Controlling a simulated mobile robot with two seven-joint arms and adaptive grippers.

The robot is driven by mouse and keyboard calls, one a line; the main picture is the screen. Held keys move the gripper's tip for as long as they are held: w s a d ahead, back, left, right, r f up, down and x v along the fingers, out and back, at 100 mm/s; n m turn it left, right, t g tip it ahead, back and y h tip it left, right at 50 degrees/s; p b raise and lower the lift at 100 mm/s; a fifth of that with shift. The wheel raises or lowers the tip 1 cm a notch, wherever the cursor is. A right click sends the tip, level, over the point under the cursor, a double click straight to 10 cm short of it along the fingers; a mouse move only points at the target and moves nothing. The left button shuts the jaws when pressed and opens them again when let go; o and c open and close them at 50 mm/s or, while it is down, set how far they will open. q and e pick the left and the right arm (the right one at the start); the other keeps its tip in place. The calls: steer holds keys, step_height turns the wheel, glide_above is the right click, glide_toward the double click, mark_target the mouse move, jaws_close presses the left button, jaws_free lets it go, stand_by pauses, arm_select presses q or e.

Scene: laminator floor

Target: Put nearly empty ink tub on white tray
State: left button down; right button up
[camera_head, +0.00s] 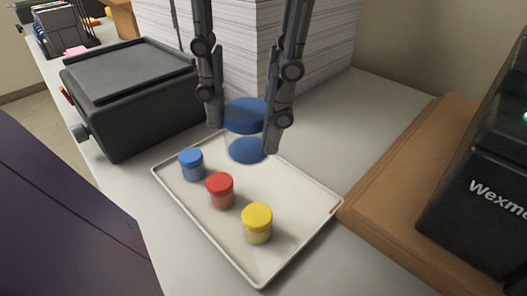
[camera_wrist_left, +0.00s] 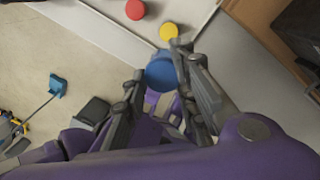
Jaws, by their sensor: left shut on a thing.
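A clear tub with a blue lid (camera_head: 246,115) and a shallow layer of blue at its bottom is between the fingers of my left gripper (camera_head: 243,138). The gripper is shut on it, and the tub looks upright. It appears at the far end of the white tray (camera_head: 205,239); I cannot tell whether its base touches anything. In the left wrist view the tub's blue lid (camera_wrist_left: 161,73) shows between the fingers (camera_wrist_left: 160,62). My right gripper is not in view.
On the tray stand a small blue tub (camera_head: 191,164), a red tub (camera_head: 220,191) and a yellow tub (camera_head: 257,223). A paper stack (camera_head: 325,45) rises behind. A black machine (camera_head: 130,95) is left; a wooden board (camera_head: 410,175) with a dark device (camera_head: 485,190) is right.

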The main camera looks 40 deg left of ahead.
mark_target(248, 139)
arm_select(q)
steer(key=f+b, duration=0.1)
steer(key=f, duration=0.1)
steer(key=f+b, duration=0.2)
steer(key=shift+w+a+f, duration=0.1)
steer(key=shift+w+f, duration=0.1)
steer(key=shift+f, duration=0.2)
steer(key=w+a+f+b, duration=0.1)
steer(key=w+a+f, duration=0.1)
steer(key=w+f, duration=0.1)
steer(key=w+a+f+b, duration=0.1)
steer(key=w+a+f, duration=0.2)
steer(key=w, duration=0.1)
steer(key=w+a+f, duration=0.3)
steer(key=shift+w+a+f+b, duration=0.1)
steer(key=shift+w+f+b, duration=0.2)
steer(key=shift+b, duration=0.1)
step_height(248, 139, down, 3)
steer(key=shift+w+a+f+b, duration=0.1)
steer(key=shift+w+b, duration=0.05)
steer(key=shift+b, duration=0.25)
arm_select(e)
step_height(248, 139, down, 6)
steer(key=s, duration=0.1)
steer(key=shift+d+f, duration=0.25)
arm_select(q)
steer(key=shift+f, duration=0.1)
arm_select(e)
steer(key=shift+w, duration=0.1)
